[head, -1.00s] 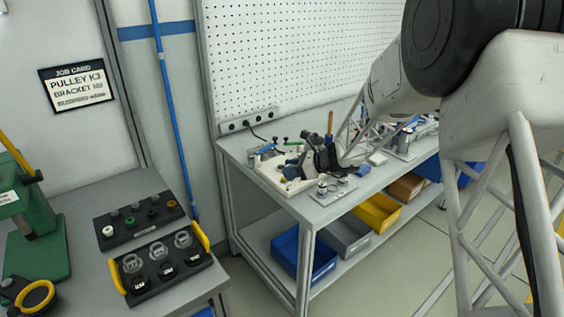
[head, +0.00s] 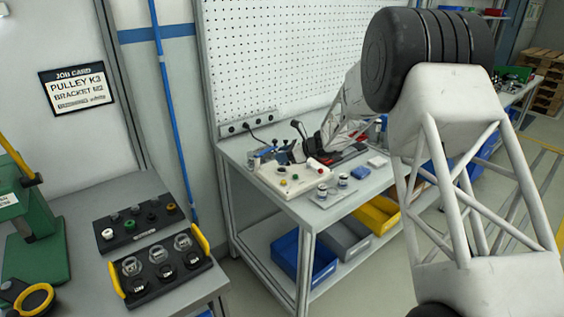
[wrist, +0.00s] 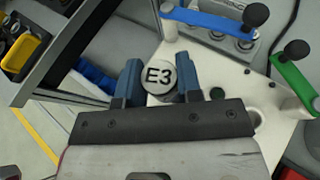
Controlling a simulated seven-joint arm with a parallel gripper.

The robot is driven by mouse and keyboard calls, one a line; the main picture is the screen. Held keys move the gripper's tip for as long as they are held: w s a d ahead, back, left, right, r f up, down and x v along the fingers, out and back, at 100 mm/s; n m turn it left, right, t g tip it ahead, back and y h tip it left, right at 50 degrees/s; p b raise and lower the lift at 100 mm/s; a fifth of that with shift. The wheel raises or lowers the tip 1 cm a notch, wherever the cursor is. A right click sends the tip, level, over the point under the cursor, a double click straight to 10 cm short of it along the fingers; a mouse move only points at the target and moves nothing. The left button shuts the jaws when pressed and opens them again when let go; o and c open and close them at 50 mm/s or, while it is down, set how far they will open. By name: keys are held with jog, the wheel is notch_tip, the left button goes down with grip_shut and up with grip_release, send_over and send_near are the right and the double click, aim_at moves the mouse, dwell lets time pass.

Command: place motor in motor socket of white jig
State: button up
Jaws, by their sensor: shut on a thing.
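My gripper (wrist: 158,85) is shut on a round part with a pale cap marked E3 (wrist: 158,74), seemingly the motor, between its blue fingers. The cap faces the wrist camera; its lower body is mostly hidden. In the wrist view it overlaps the edge of the white jig (wrist: 275,125); the height between them cannot be told. The jig carries a green-handled clamp (wrist: 295,70) and a dark round spot beside the right finger. In the head view the white jig (head: 297,184) lies on the bench, and my gripper (head: 288,152) is near its back edge. The motor socket cannot be made out.
A blue-handled clamp (wrist: 215,22) sits over several round parts beyond the jig. Two silver-topped cylinders stand on a grey plate (head: 330,201) at the bench's front. Blue, grey and yellow bins fill the lower shelf. Black part trays (head: 140,222) stand on the left table.

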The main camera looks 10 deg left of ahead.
jog(key=shift+w+a, duration=0.25)
jog(key=shift+w, duration=0.4)
jog(key=shift+f, duration=0.1)
jog(key=shift+f, duration=1.7)
jog(key=shift+f, duration=0.1)
jog(key=o, duration=0.9)
jog(key=shift+o, duration=0.2)
jog(key=shift+d, duration=0.15)
jog(key=v, duration=1.2)
